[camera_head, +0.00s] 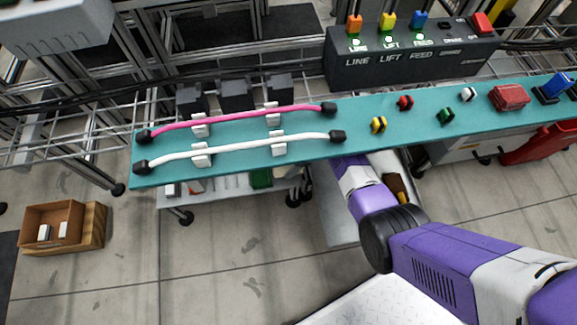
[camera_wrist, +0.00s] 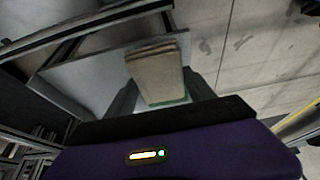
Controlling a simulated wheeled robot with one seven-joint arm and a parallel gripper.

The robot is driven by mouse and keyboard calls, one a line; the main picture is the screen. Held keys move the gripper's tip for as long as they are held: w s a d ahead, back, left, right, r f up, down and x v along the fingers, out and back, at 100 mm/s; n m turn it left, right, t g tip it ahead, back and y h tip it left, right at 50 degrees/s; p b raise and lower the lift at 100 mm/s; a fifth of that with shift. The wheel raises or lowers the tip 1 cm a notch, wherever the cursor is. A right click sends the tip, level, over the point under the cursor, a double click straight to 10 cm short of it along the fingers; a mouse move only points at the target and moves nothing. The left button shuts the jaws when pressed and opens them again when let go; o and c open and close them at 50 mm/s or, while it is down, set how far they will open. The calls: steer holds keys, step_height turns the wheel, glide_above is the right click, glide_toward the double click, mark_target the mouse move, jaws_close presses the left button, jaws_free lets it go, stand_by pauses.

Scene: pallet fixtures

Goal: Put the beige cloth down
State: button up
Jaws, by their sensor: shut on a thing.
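The beige cloth (camera_wrist: 157,72) shows in the wrist view as a folded, layered block. My gripper (camera_wrist: 160,88) is shut on it, with a dark finger on each side. A thin green strip shows at the cloth's near edge. A pale grey flat surface (camera_wrist: 85,75) lies behind and to the left of the cloth; whether the cloth touches it I cannot tell. In the head view my arm reaches down beside the teal bench, and the bench hides my gripper and the cloth.
The teal bench top (camera_head: 240,160) carries a pink cable (camera_head: 235,118), a white cable (camera_head: 240,146) and several small coloured parts. A black control box (camera_head: 410,60) stands behind it. A wooden crate (camera_head: 95,238) is on the floor at left. Bare floor (camera_wrist: 255,50) lies right of the cloth.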

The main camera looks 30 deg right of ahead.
mark_target(288, 167)
steer(key=shift+f+b, duration=0.95)
steer(key=shift+f, duration=0.8)
steer(key=shift+f, duration=0.15)
steer(key=o, duration=1.3)
